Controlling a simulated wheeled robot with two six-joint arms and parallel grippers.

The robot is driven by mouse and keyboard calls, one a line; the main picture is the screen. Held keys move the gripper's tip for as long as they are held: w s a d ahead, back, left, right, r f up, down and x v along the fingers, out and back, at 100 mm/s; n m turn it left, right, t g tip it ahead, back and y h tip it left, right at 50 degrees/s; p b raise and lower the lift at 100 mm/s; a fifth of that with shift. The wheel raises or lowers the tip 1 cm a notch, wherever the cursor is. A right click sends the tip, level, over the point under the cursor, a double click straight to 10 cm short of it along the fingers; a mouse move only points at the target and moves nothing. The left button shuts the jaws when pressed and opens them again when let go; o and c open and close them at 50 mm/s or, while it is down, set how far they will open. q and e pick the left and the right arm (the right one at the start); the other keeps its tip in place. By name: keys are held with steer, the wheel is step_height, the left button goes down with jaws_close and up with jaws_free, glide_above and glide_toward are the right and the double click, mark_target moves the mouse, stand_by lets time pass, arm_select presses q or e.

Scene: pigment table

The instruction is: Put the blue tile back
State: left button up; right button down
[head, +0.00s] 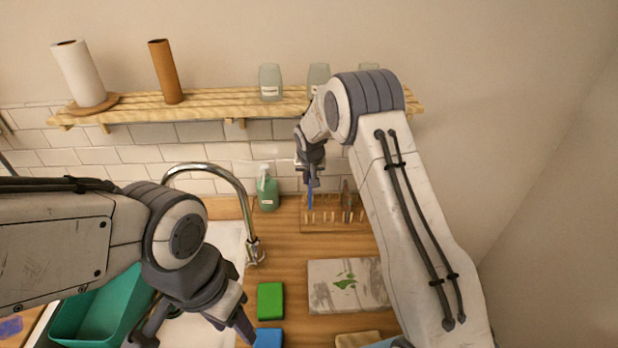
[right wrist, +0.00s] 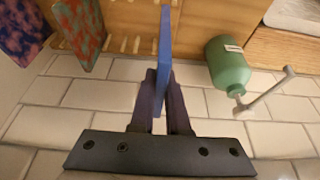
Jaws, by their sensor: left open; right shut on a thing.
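The blue tile (head: 310,198) is thin, seen nearly edge-on, and held upright by my right gripper (head: 311,180). In the right wrist view the tile (right wrist: 165,45) stands between the two dark fingers of the right gripper (right wrist: 161,80), which are shut on it. A wooden rack (head: 312,228) with pegs stands against the wall, below the tile. The tile's lower edge is at the rack's left part; I cannot tell whether it touches. My left gripper (head: 193,335) is open and empty at the lower left.
A green spray bottle (head: 267,190) stands left of the rack, beside the tap (head: 250,215). A green block (head: 270,300), a blue block (head: 268,338) and a stained board (head: 345,285) lie in front. A wooden shelf (head: 205,108) runs above.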

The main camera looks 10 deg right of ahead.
steer(key=shift+f+b, duration=1.4)
steer(key=shift+f, duration=1.55)
steer(key=shift+f+b, duration=0.55)
steer(key=c, duration=0.8)
jaws_free()
steer(key=shift+c, duration=0.2)
